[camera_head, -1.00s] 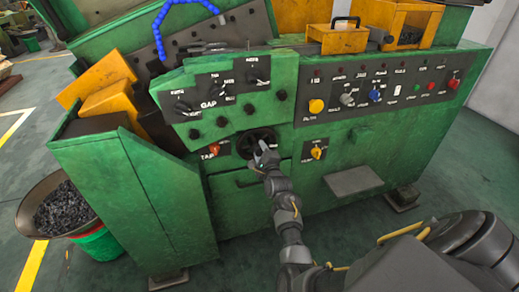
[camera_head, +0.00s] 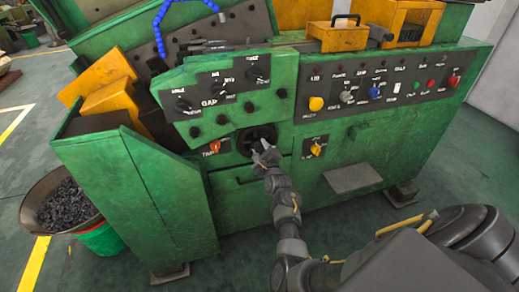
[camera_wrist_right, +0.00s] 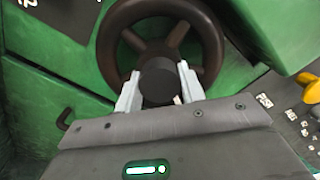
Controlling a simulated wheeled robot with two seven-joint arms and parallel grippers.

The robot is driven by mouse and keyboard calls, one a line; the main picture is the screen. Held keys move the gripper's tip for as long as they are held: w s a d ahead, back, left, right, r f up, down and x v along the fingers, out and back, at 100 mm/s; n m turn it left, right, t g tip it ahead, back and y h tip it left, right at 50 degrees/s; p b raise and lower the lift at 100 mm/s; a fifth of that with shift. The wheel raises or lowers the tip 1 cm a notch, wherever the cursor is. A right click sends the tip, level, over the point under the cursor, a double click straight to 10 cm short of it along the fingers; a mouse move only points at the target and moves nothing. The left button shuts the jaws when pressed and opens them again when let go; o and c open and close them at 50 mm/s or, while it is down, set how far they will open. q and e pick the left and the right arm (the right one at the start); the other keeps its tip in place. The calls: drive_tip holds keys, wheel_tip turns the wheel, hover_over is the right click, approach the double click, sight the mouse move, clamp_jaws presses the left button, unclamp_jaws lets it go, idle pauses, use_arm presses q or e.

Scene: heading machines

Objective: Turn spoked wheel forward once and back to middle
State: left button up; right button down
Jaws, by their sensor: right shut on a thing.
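The dark spoked wheel (camera_head: 257,138) is on the front of the green machine, below the knob panel. In the right wrist view the wheel (camera_wrist_right: 188,18) fills the top middle, with its rim, spokes and round dark hub (camera_wrist_right: 160,80) showing. My right gripper (camera_head: 265,152) reaches up to the wheel from below. In the right wrist view its two pale fingers (camera_wrist_right: 158,88) stand on either side of the hub, shut on it. The lower part of the wheel is hidden behind the gripper. My left gripper is not in view.
The green machine (camera_head: 150,190) carries a red-orange knob (camera_head: 214,146) left of the wheel and a yellow knob (camera_head: 317,149) right of it. A grey plate (camera_head: 352,178) juts out at lower right. A bowl of dark metal pieces (camera_head: 62,205) stands at left.

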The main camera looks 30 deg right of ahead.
drive_tip(key=c, duration=0.9)
unclamp_jaws()
drive_tip(key=shift+w, duration=0.1)
drive_tip(key=shift+o, duration=0.2)
